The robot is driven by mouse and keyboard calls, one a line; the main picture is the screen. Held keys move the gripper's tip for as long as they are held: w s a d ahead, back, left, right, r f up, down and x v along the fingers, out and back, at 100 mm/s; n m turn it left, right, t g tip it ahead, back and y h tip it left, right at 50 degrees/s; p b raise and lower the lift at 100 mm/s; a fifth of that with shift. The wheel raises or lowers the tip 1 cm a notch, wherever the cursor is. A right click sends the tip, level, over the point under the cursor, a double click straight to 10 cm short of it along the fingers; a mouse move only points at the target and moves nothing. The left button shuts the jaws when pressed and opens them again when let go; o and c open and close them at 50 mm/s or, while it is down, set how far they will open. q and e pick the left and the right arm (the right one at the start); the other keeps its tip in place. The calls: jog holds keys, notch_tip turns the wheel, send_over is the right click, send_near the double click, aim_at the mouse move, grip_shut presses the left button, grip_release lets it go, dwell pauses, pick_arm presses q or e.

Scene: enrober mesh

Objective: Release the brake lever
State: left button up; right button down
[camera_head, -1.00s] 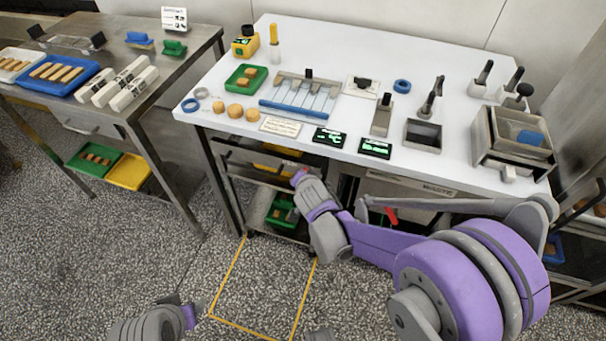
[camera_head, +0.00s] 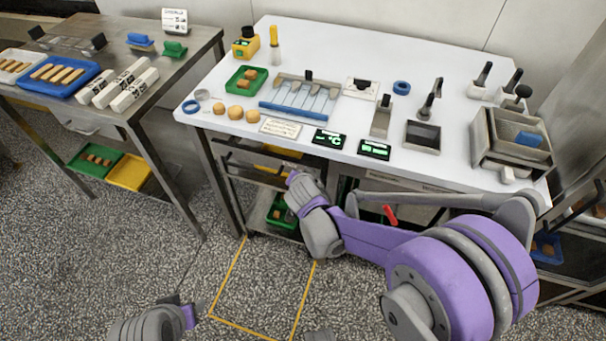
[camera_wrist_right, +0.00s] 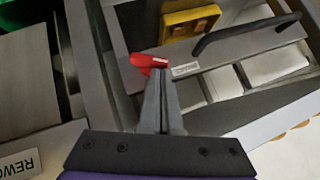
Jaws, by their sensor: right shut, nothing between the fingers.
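A red lever (camera_wrist_right: 148,61) shows in the right wrist view, at the grey metal frame beside a small white label. My right gripper (camera_wrist_right: 160,75) is shut and empty, with its tips right at the lever; I cannot tell whether they touch. In the head view my right gripper (camera_head: 293,178) is at the front of the rack below the white table, and the lever there is hidden or too small to make out. Part of my left arm shows at the bottom left, with what may be its gripper (camera_head: 180,303); its fingers are unclear.
The white table (camera_head: 330,50) with trays, displays and tools stands above the rack (camera_head: 245,185). Another red part (camera_head: 390,214) shows behind my right arm. A black handle (camera_wrist_right: 245,32) and yellow tray (camera_wrist_right: 190,22) are near the gripper. A yellow floor outline (camera_head: 228,272) surrounds clear floor.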

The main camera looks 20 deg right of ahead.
jog(key=shift+w+a+n+h, duration=0.2)
jog(key=shift+n+h, duration=0.1)
jog(key=shift+h, duration=0.1)
jog(key=n+g+h, duration=0.1)
jog(key=h, duration=0.1)
jog(key=w+a+f+n+g+h, duration=0.1)
jog(key=a+n+g+h, duration=0.1)
jog(key=g+h, duration=0.1)
jog(key=shift+w+f+n+h+b, duration=0.15)
jog(key=shift+f+n+h+b, duration=0.05)
jog(key=shift+n+h+b, duration=0.1)
dwell(0.4)
jog(key=shift+d, duration=0.1)
jog(key=shift+s+d+f, duration=0.1)
jog(key=shift+s+d, duration=0.35)
jog(key=shift+s, duration=0.05)
